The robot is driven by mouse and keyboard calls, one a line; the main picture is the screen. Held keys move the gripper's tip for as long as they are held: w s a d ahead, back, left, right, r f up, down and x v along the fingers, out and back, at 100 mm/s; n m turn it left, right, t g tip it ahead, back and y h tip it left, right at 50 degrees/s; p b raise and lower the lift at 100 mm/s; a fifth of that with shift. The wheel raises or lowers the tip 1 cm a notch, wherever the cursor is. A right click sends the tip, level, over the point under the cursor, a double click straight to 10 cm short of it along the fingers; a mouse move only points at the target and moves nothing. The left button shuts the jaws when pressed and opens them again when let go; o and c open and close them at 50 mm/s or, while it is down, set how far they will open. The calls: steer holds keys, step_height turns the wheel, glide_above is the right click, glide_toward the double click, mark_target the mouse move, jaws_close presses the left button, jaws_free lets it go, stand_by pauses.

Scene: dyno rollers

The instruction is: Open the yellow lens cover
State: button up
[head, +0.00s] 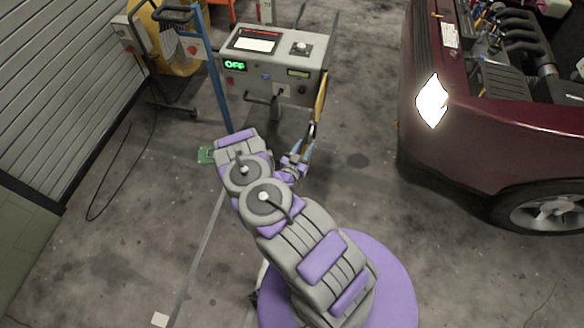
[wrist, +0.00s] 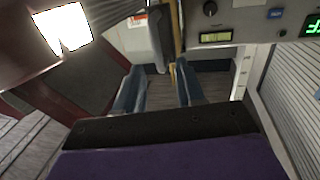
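The yellow lens cover (head: 320,97) is a narrow yellow panel seen nearly edge-on at the right side of the grey machine (head: 272,62) in the head view. In the wrist view a thin yellow edge (wrist: 177,28) that looks like the cover shows beyond my fingers, beside a grey upright part (wrist: 160,38). My gripper (head: 309,141) is just below the cover's lower end. In the wrist view my gripper (wrist: 159,75) has its two blue-grey fingers apart, with nothing clearly held between them. Whether a fingertip touches the cover cannot be told.
The machine's display (head: 235,65) reads OFF in green. A dark red car (head: 460,130) with its hood area open stands at the right, its lit headlight (head: 432,101) facing the machine side. A blue post (head: 218,80) stands left of the machine. Concrete floor between machine and car is clear.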

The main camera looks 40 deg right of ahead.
steer(key=v, duration=1.1)
steer(key=shift+w, duration=0.1)
steer(key=shift+w, duration=0.1)
